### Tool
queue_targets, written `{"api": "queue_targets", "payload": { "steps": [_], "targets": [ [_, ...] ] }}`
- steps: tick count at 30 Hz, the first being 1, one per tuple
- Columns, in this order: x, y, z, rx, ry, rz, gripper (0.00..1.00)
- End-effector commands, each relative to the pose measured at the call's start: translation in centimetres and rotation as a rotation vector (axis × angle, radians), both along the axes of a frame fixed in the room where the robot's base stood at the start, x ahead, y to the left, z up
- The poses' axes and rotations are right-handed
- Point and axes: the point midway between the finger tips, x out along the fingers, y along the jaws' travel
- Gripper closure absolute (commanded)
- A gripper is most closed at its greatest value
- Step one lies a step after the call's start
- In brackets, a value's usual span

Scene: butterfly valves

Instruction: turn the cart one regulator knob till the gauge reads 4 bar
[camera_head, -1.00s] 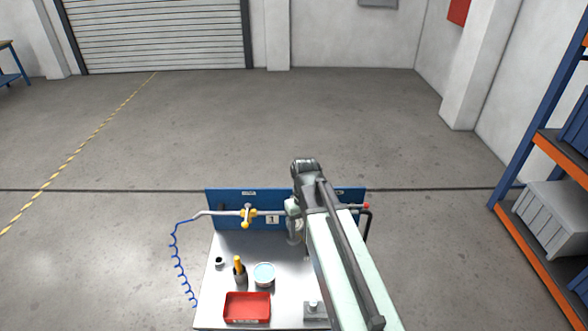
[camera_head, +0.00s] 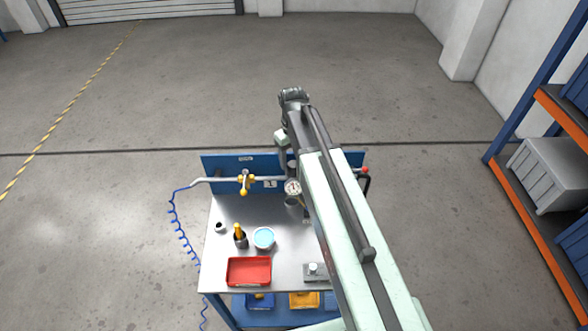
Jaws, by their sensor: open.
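The cart (camera_head: 222,247) stands in front of me, with a blue back panel (camera_head: 222,163) that carries a plate marked 1. A round white gauge (camera_head: 292,187) shows on the pipe just left of my arm; its needle is too small to read. The regulator knob cannot be made out; my arm covers part of the panel and pipe right of the gauge. The end of my arm reaches over the back panel, and my gripper's fingers cannot be made out there.
On the cart top are a red tray (camera_head: 249,271), a light blue round tub (camera_head: 263,238), a dark cup with a yellow-handled tool (camera_head: 240,236) and a small block (camera_head: 315,271). A blue coiled hose (camera_head: 174,225) hangs at left. A shelf rack (camera_head: 527,189) stands at right. The floor behind is clear.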

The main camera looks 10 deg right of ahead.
Motion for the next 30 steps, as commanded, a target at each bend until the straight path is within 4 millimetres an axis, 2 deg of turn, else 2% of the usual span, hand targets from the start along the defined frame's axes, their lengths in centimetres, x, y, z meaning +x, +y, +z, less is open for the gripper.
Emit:
{"api": "queue_targets", "payload": {
  "steps": [1,3,12,18,19,30],
  "targets": [
    [0.00,-0.03,-1.66,0.000,0.000,-0.001,0.41],
    [0.00,-0.05,-2.21,0.000,0.000,-0.001,0.41],
    [0.00,-0.11,-2.09,0.000,0.000,-0.002,0.41],
    [0.00,-0.14,-2.09,0.000,0.000,-0.002,0.97],
    [0.00,-0.14,-2.09,0.000,0.000,-0.002,1.00],
    [0.00,-0.19,-2.09,0.000,0.000,-0.184,1.00]
  ]
}}
